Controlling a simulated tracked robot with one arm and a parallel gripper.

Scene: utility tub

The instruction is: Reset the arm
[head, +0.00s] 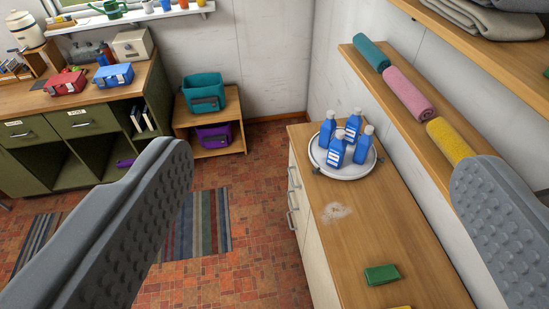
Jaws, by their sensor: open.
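My gripper (325,225) is open and empty in the head view. Its grey left finger reaches in from the lower left and its ridged right finger stands at the right edge. Between the fingers, farther off, is a wooden-topped cabinet (375,235). The fingers appear to touch nothing. The rest of my arm is not visible.
Blue bottles (337,150) stand on a round white tray (345,171) on the cabinet, near a green block (381,274). A wall shelf (364,66) holds rolled towels (408,94). A green workbench (75,125) stands left. Tiled floor (262,180) lies open between.

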